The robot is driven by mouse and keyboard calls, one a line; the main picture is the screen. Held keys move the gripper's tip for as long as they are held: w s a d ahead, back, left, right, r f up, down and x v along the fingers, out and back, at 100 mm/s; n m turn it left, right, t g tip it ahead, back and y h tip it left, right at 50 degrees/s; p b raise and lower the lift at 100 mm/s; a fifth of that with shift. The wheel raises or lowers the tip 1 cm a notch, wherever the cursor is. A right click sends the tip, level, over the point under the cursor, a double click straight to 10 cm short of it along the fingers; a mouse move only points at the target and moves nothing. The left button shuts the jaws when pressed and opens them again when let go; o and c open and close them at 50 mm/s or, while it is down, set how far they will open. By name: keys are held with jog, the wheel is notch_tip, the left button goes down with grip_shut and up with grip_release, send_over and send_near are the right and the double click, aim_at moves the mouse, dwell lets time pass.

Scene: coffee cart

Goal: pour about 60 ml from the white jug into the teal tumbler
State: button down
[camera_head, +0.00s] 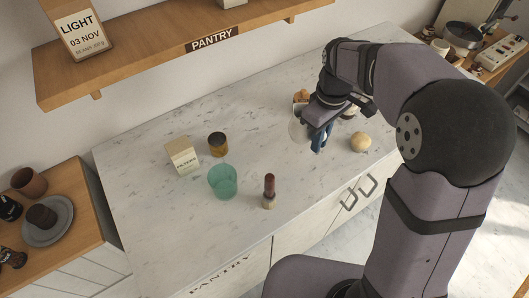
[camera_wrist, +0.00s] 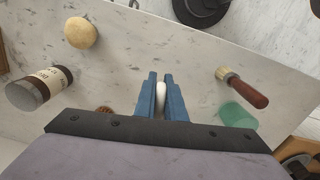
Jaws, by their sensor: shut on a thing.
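The teal tumbler (camera_head: 222,182) stands upright on the marble counter, left of my gripper. It also shows in the wrist view (camera_wrist: 237,115), at the right. My gripper (camera_head: 320,142) has blue fingers (camera_wrist: 160,92) and is over the right half of the counter. It is shut on a narrow white part of the white jug (camera_wrist: 160,98). In the head view the jug's pale body (camera_head: 297,132) shows just left of the fingers, mostly hidden by my gripper. I cannot see its contents, nor tell whether it touches the counter.
A brush (camera_head: 269,190) stands near the tumbler, to its right. A filters box (camera_head: 182,155) and a dark amber jar (camera_head: 217,145) stand behind the tumbler. A round tan ball (camera_head: 360,142) is right of my gripper. A labelled jar (camera_wrist: 40,90) shows in the wrist view.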

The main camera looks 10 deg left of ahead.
jog(key=r, duration=0.5)
jog(key=shift+a+r, duration=0.1)
jog(key=shift+a, duration=0.45)
jog(key=s+a+r+m+p, duration=0.1)
jog(key=s+a+m+p, duration=0.2)
jog(key=a+m+p, duration=1.25)
jog(key=s+a+f+m+b, duration=0.1)
jog(key=s+a+m, duration=0.3)
jog(key=s+a, duration=0.6)
jog(key=s+a+m+b, duration=0.1)
jog(key=s+a+m, duration=0.4)
jog(key=a, duration=1)
jog(key=shift+n, duration=0.25)
jog(key=f, duration=0.4)
jog(key=s+f, duration=0.1)
jog(key=f, duration=0.8)
jog(key=shift+s+d+f, duration=0.15)
jog(key=shift+d+f, duration=0.1)
jog(key=shift+f, duration=0.15)
jog(key=shift+r, duration=0.1)
